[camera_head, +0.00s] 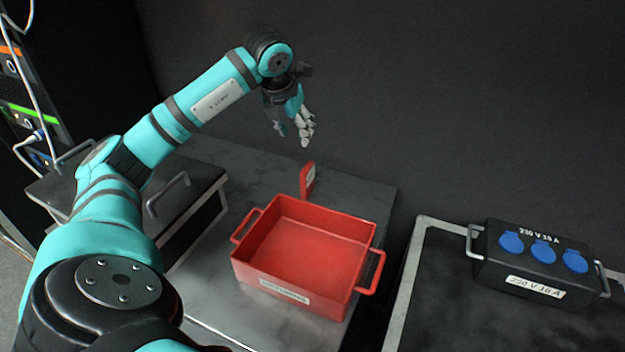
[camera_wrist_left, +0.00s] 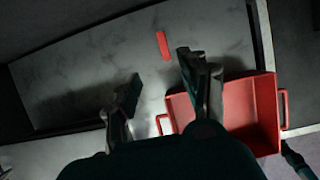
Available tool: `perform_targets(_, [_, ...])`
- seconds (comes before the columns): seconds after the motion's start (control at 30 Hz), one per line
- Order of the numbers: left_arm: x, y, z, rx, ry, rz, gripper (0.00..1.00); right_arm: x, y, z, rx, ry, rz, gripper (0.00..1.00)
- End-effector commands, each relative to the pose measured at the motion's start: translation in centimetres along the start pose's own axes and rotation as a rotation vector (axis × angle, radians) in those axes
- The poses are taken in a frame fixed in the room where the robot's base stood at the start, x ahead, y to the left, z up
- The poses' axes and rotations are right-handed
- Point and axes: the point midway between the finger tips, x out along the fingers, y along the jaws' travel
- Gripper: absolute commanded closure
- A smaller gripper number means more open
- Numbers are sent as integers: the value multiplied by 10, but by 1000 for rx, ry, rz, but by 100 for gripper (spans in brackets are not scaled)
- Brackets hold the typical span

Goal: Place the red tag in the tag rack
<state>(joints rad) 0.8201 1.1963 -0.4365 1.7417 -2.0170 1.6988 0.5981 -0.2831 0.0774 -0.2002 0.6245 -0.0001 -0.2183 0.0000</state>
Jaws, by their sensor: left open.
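The red tag (camera_head: 307,180) looks like a small flat red piece with a pale patch, standing upright on the grey tabletop just behind the red box. In the left wrist view the red tag (camera_wrist_left: 164,45) shows as a narrow red strip beyond my fingertips. My left gripper (camera_head: 293,131) is above the tag, apart from it. Its two fingers (camera_wrist_left: 160,74) are spread with nothing between them. I cannot pick out a tag rack for certain in either view.
An empty red box (camera_head: 287,281) with side handles stands on the grey table (camera_head: 357,192), close to the tag. A dark handled case (camera_head: 190,215) is at left. A black socket box (camera_head: 540,262) with blue caps sits at right. Cables hang at the far left.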

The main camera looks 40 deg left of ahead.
Motion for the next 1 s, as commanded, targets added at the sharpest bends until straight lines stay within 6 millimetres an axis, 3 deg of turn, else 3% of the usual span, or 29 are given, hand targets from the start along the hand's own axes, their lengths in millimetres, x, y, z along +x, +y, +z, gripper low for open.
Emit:
perform_targets(0.27, [62,-3,-2,4,9,-5,56,-11,-5,30,0,-44,-6,59])
perform_targets(0.5, [102,-4,-1,4,4,-7,56,-16,-3,19,-1,-30,-4,59])
perform_targets(0.77, [121,-5,-3,5,7,-7,56,-22,0,8,-1,-14,0,59])
perform_targets(1.0, [155,-7,-5,3,5,-8,56,-30,1,10,-2,-17,1,59])
